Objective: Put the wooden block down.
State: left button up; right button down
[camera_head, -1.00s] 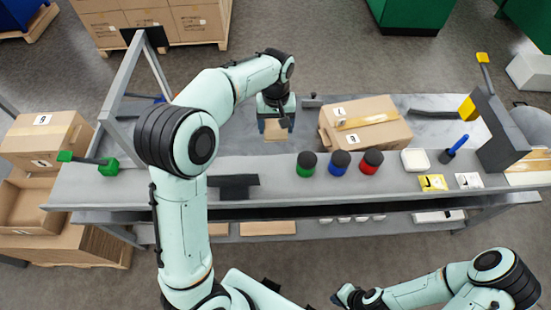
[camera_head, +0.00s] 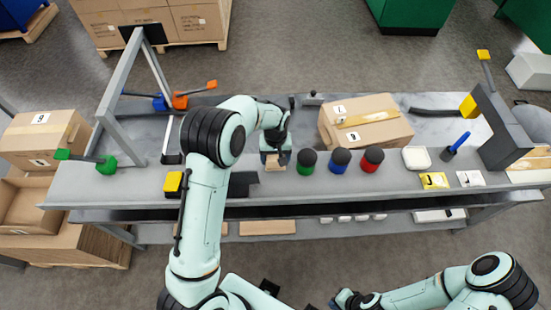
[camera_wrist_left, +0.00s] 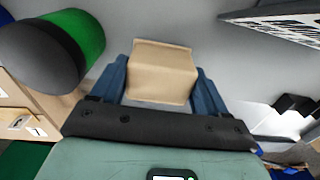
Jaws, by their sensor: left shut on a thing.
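The wooden block (camera_head: 275,168) is a small light-brown piece at the near edge of the grey bench (camera_head: 350,181). My left gripper (camera_head: 275,160) points down there and is shut on the block. In the left wrist view the block (camera_wrist_left: 162,72) sits between the two blue fingers of the left gripper (camera_wrist_left: 160,80), with grey surface beyond it. I cannot tell whether its underside touches the bench. My right gripper (camera_head: 342,299) is at the bottom edge, away from the bench, and its fingers are too unclear to read.
A green black-topped cylinder (camera_head: 306,166) stands just right of the left gripper; blue (camera_head: 340,165) and red (camera_head: 372,164) ones follow. A dark flat piece (camera_head: 243,184) lies close on the left. A cardboard box (camera_head: 365,122) lies behind the cylinders.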

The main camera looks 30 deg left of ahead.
aim_at(276, 156)
pick_arm(q)
jog(key=shift+f, duration=0.55)
jog(key=shift+f, duration=0.15)
jog(key=o, duration=0.9)
jog(key=shift+o, duration=0.2)
notch_tip(276, 156, up, 12)
jog(key=shift+p, duration=0.3)
